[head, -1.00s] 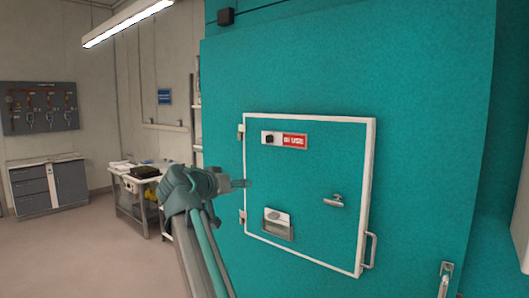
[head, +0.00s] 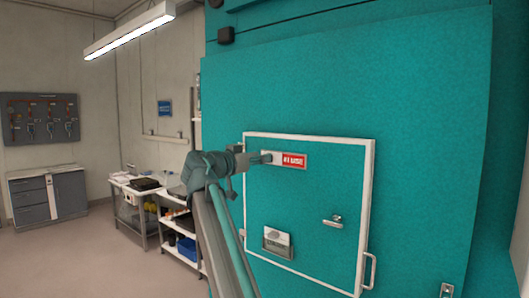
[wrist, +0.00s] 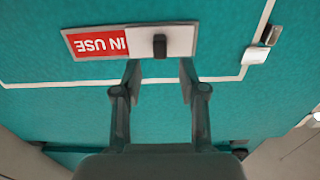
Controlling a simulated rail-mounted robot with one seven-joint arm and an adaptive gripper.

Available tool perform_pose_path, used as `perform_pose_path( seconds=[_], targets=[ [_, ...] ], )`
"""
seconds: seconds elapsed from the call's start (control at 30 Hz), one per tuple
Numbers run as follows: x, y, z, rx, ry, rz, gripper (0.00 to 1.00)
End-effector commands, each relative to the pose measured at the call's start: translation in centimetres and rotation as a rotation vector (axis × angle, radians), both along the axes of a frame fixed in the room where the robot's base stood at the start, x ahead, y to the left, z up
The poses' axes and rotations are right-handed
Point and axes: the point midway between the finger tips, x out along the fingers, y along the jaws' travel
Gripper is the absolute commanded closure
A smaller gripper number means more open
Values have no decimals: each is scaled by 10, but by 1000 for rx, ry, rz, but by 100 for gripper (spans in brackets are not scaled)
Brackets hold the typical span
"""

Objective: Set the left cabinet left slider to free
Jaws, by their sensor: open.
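The slider is a pale plate with a black knob (wrist: 160,46) and a red "IN USE" label (wrist: 97,44). In the head view the red label (head: 293,160) sits near the top of the white-framed door (head: 330,190) on the teal cabinet (head: 420,130). The wrist view shows the plate upside down, with the knob beside the label. My gripper (wrist: 159,72) is open and empty, its fingertips at the plate's edge, one to each side of the knob's line. In the head view my gripper (head: 264,158) covers the plate's left end and hides the knob.
The door also carries a latch handle (head: 332,221), a small window box (head: 277,242) and a pull bar (head: 370,270). A bench (head: 125,185) and a shelf cart with a blue bin (head: 187,249) stand left behind my arm.

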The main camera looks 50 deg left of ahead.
Motion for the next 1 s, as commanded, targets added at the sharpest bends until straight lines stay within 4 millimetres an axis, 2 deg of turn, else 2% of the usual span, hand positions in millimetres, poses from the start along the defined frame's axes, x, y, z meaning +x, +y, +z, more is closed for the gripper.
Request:
perform_pose_path(
  seconds=[0.1, 0.2, 0.6, 0.83, 0.87, 1.0],
  targets=[
    [17, 3, 3, -1, 0, 0, 58],
    [25, 4, 1, -1, 1, 0, 58],
    [30, 5, -1, 0, 1, 1, 58],
    [30, 5, 0, -1, 0, 1, 97],
    [30, 5, 0, -1, 0, 1, 100],
    [30, 5, 0, -1, 0, 1, 100]
  ],
)
